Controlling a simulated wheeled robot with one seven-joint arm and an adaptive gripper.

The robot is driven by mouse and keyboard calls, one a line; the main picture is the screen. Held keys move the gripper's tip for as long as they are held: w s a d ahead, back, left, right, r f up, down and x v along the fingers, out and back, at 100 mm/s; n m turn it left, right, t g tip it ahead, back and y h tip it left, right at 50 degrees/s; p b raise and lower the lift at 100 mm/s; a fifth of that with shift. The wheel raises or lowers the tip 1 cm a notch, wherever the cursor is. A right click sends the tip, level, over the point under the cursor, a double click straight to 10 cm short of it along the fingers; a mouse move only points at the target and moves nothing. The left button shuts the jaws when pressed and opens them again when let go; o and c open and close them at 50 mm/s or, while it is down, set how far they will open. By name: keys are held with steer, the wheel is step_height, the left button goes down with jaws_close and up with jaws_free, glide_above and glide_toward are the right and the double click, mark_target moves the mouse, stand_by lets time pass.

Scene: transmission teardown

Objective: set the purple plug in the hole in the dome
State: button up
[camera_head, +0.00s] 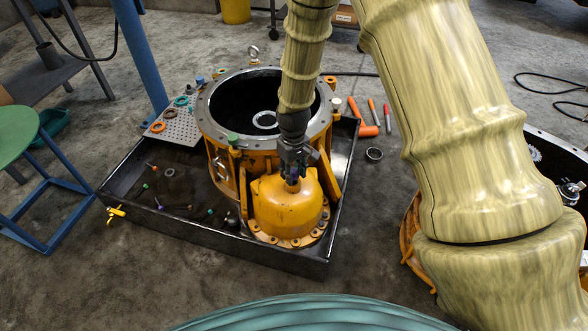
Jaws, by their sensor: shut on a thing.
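The orange dome (285,212) stands on a bolted flange at the front of the large orange housing (222,150), inside the black tray. My gripper (292,176) points down over the top of the dome. It is shut on the purple plug (292,182), of which only a small dark purple bit shows between the fingertips. The plug is at or just above the dome's top; I cannot tell whether it touches. The hole in the dome is hidden behind the gripper and plug.
The black tray (190,226) holds several small loose plugs and bolts at the left. A perforated plate with coloured rings (182,125) lies at the housing's back left. Orange-handled tools (363,118) lie on the floor at right. A green stool (18,135) stands left.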

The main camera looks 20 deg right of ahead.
steer(key=shift+f, duration=0.9)
steer(key=shift+f, duration=0.35)
stand_by(0.5)
steer(key=o, duration=1.2)
steer(key=shift+c, duration=0.2)
step_height(320, 180, up, 12)
